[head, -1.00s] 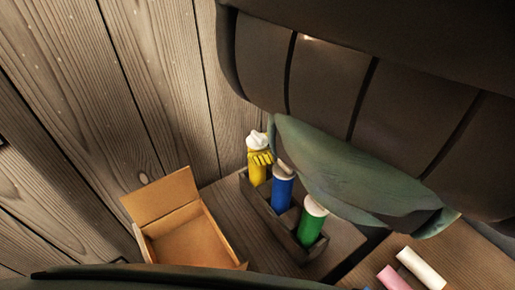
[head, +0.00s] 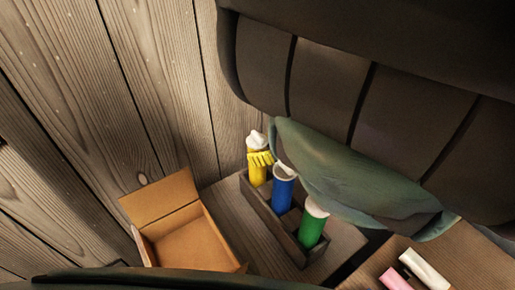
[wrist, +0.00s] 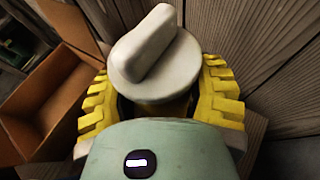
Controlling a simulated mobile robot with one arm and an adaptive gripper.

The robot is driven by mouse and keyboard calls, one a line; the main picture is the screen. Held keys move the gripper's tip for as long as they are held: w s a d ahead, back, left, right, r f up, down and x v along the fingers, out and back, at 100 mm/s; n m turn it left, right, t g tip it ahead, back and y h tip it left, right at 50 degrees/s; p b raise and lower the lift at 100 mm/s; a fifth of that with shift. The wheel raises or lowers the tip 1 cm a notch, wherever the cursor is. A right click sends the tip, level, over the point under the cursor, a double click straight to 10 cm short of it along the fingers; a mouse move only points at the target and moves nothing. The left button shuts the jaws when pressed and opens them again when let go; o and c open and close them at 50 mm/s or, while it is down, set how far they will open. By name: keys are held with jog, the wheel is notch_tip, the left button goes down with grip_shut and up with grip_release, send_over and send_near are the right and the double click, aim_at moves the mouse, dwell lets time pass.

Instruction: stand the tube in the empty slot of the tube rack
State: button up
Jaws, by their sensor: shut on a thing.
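The yellow tube (head: 257,174) with a white cap is upright at the far end of the dark tube rack (head: 283,238). Its lower end is behind the rack wall, and I cannot tell whether it rests on the slot floor. My gripper (head: 260,158) is shut on it just below the cap. In the wrist view, the yellow ridged fingers (wrist: 168,108) are on both sides of the tube under its white cap (wrist: 153,66). A blue tube (head: 283,190) and a green tube (head: 311,229) stand in the rack, with a gap between them.
An open cardboard box (head: 163,249) is left of the rack. A plank wall (head: 160,90) rises behind. A pink cylinder (head: 394,279) and a cream cylinder (head: 425,270) lie at the lower right. My arm covers the upper right.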

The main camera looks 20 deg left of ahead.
aim_at(258, 135)
jog(key=shift+s+d+f, duration=0.1)
jog(key=shift+d+f, duration=0.05)
jog(key=shift+f, duration=0.2)
jog(key=o, duration=0.9)
jog(key=shift+o, duration=0.7)
jog(key=shift+s, duration=0.15)
jog(key=o, duration=0.4)
jog(key=shift+r, duration=0.1)
jog(key=shift+c, duration=0.2)
jog(key=shift+r, duration=0.1)
jog(key=shift+w+r, duration=0.2)
jog(key=shift+r, duration=0.5)
jog(key=shift+s+r, duration=0.1)
jog(key=shift+r, duration=4.05)
